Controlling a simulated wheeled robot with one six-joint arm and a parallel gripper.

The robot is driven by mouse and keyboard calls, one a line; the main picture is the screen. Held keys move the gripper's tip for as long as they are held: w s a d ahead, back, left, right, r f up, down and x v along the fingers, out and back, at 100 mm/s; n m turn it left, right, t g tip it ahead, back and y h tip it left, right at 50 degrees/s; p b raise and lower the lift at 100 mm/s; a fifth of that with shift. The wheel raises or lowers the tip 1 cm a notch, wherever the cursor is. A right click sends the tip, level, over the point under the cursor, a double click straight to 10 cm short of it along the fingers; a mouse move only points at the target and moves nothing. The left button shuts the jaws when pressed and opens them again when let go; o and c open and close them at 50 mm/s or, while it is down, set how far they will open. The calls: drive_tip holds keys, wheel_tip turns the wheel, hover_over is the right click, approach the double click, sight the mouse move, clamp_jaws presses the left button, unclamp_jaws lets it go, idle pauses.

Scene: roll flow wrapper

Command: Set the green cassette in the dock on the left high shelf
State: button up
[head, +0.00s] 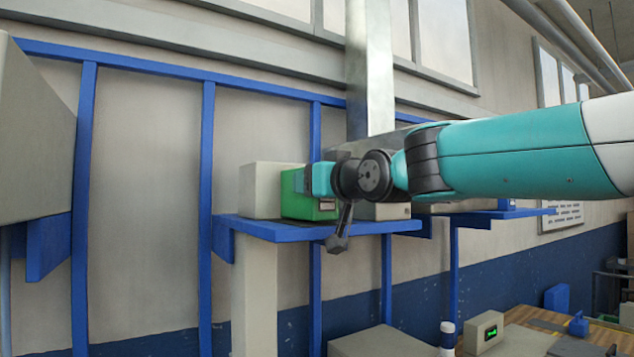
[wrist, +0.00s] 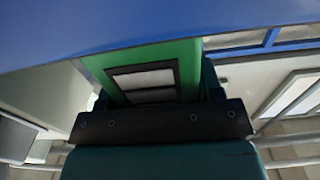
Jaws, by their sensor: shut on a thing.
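The green cassette (head: 300,205) is at the blue high shelf (head: 300,231), between a pale grey block (head: 261,190) on its left and a lower grey block (head: 385,211) on its right. Its base looks level with the shelf top; I cannot tell if it touches. My gripper (head: 318,180) is shut on the cassette from the right and partly hides it. In the wrist view, the cassette (wrist: 190,62) with its framed label sits between the fingers of my gripper (wrist: 155,95), against the blue shelf (wrist: 130,22). The dock's inner shape is hidden.
Blue posts (head: 206,210) and a grey wall stand behind. A large grey box (head: 35,140) is at the far left. A second blue shelf (head: 520,213) is to the right. A workbench (head: 535,325) with a green-screened device (head: 487,332) is at lower right.

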drive_tip(key=shift+f+b, duration=0.3)
drive_tip(key=shift+b, duration=0.05)
drive_tip(key=o, duration=1.1)
drive_tip(key=shift+r, duration=0.15)
drive_tip(key=shift+s+d+r, duration=0.1)
drive_tip(key=b+v, duration=0.6)
drive_tip(key=v, duration=0.5)
drive_tip(key=shift+s+d+b, duration=0.25)
drive_tip(key=shift+s+b, duration=0.05)
drive_tip(key=shift+b, duration=0.1)
